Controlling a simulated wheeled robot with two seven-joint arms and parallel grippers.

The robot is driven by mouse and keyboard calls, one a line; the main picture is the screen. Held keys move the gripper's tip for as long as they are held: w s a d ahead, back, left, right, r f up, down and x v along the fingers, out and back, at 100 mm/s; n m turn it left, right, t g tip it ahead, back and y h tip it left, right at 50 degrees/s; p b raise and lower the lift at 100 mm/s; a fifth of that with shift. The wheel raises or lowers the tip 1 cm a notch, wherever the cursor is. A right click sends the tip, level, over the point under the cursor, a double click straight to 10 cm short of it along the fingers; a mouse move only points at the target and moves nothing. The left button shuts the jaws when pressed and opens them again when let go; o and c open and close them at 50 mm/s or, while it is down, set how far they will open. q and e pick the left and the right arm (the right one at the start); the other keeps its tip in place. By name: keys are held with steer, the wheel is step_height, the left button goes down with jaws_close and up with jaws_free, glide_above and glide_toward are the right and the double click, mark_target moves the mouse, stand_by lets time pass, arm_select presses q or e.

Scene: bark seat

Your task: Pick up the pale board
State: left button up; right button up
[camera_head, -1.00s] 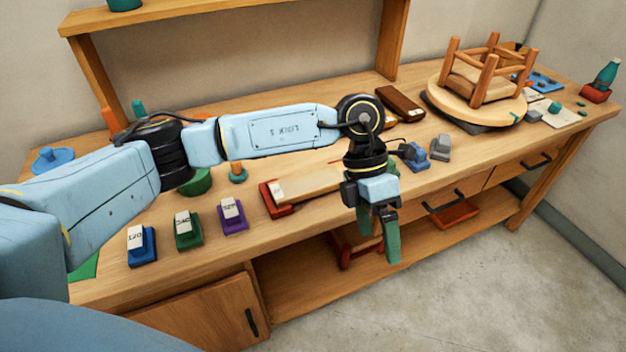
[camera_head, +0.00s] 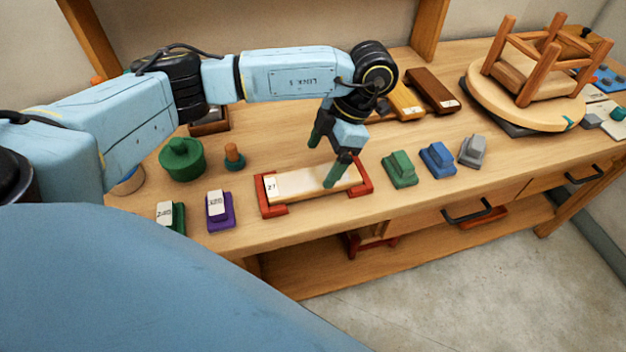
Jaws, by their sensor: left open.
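The pale board (camera_head: 300,183) lies flat across a red holder (camera_head: 276,210) near the front of the workbench. It has a white label with dark marks at its left end. My left gripper (camera_head: 325,160) is open, with green fingers pointing down at the board's right part. One finger is on the far side and the other shows in front of the board. I cannot tell whether either finger touches it. My right gripper is not in view.
Green, blue and grey blocks (camera_head: 437,158) stand right of the holder. Purple (camera_head: 219,212) and green labelled blocks, a green round pot (camera_head: 182,160) and a small orange-topped peg (camera_head: 234,157) stand left. Brown boards (camera_head: 432,92) and an upturned stool (camera_head: 540,75) are behind.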

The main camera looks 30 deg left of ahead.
mark_target(313, 178)
arm_select(q)
steer(key=shift+s+a+f, duration=0.1)
steer(key=shift+a+f, duration=0.05)
steer(key=shift+f, duration=0.45)
steer(key=x, duration=0.3)
steer(key=shift+a+f, duration=0.1)
steer(key=shift+f, duration=0.45)
steer(key=c, duration=1.2)
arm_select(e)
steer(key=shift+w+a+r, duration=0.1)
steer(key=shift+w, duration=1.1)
